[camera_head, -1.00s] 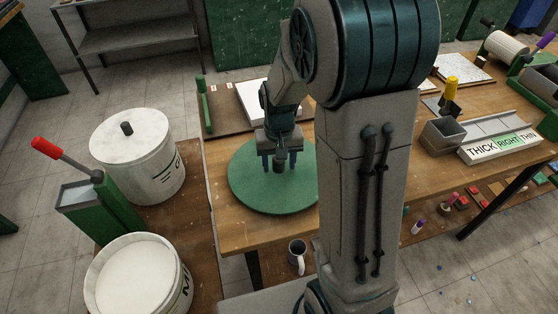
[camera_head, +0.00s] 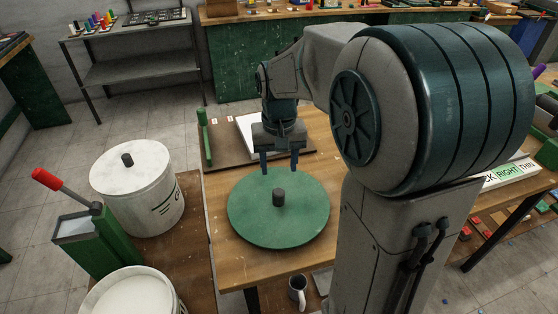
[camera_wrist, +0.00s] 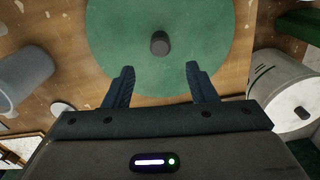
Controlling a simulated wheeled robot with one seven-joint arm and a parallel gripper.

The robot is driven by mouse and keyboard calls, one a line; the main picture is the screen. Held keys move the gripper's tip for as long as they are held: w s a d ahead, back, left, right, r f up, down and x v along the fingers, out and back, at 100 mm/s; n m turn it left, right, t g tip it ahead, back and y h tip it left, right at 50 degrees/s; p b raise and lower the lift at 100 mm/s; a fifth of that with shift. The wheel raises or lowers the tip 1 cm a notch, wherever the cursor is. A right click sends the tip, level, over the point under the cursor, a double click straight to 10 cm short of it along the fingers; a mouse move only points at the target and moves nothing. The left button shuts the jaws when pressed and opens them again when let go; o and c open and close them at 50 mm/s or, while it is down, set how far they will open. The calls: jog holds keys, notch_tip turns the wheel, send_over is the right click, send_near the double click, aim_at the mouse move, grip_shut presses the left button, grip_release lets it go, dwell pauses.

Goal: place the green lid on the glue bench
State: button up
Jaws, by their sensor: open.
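The green lid (camera_head: 250,215) is a round disc with a dark knob (camera_head: 278,196) at its middle. It lies flat on the wooden bench (camera_head: 235,262), close to the bench's left and front edges. My gripper (camera_head: 279,170) is open and empty, above the far part of the lid and apart from the knob. In the wrist view the lid (camera_wrist: 115,40) fills the upper middle, and its knob (camera_wrist: 160,42) shows beyond my open fingertips (camera_wrist: 159,70).
A white-lidded bucket (camera_head: 160,213), an open white bucket (camera_head: 125,295) and a green red-handled device (camera_head: 95,240) stand left of the bench. A board with a white sheet (camera_head: 247,132) lies behind the lid. A mug (camera_head: 298,290) is below the front edge.

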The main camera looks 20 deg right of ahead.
jog(key=s+r+n+t, duration=0.1)
jog(key=s+t, duration=0.2)
jog(key=s, duration=1.2)
jog(key=shift+s+r+n, duration=0.15)
jog(key=shift+s+n, duration=0.05)
jog(key=shift+n, duration=0.1)
